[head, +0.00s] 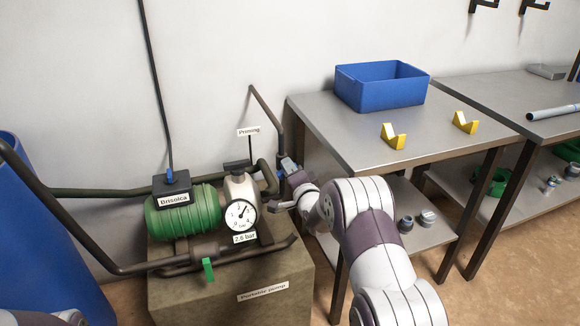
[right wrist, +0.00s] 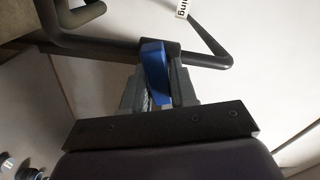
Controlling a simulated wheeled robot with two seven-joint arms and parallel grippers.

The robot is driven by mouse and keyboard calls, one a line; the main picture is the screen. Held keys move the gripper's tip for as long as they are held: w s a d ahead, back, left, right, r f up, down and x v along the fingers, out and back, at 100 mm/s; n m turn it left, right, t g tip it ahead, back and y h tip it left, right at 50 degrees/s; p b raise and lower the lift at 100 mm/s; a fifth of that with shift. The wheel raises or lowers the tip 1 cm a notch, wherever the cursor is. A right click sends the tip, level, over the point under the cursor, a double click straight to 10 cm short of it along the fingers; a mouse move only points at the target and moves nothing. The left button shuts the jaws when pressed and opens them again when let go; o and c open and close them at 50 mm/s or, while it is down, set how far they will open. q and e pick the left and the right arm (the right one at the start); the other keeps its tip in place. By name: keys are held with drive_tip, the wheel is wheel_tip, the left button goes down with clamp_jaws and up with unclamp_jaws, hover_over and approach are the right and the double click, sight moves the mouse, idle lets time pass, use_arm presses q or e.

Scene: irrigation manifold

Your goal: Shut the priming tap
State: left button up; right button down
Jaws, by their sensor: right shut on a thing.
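The priming tap's blue handle (right wrist: 154,68) shows in the right wrist view, on a dark pipe, between my right gripper's two fingers (right wrist: 159,88). The fingers are shut on it. In the head view my right gripper (head: 281,186) reaches in from the right to the pump's right side and hides most of the tap. A white label reading "Priming" (head: 249,131) stands above the pump. The green pump (head: 188,214) carries a round pressure gauge (head: 241,214) and a "2.6 bar" tag (head: 244,238). My left gripper is out of view.
The pump sits on a block labelled "Portable pump" (head: 226,293). A green-handled valve (head: 208,270) is on the front pipe. A metal table (head: 347,140) to the right holds a blue bin (head: 381,91) and two yellow holders (head: 393,137). A blue barrel (head: 35,215) stands left.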

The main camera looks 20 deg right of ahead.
drive_tip(key=shift+f+m+p, duration=0.15)
drive_tip(key=shift+m+p, duration=0.2)
drive_tip(key=shift+m, duration=0.8)
drive_tip(key=shift+f+m+p, duration=0.1)
drive_tip(key=shift+m+p, duration=0.2)
drive_tip(key=shift+m, duration=0.85)
drive_tip(key=c, duration=1)
unclamp_jaws()
drive_tip(key=shift+d, duration=0.1)
drive_tip(key=shift+s, duration=0.1)
drive_tip(key=shift+s+r, duration=0.1)
drive_tip(key=shift+s, duration=0.2)
drive_tip(key=s+p, duration=0.2)
drive_tip(key=s, duration=1)
drive_tip(key=shift+p, duration=0.3)
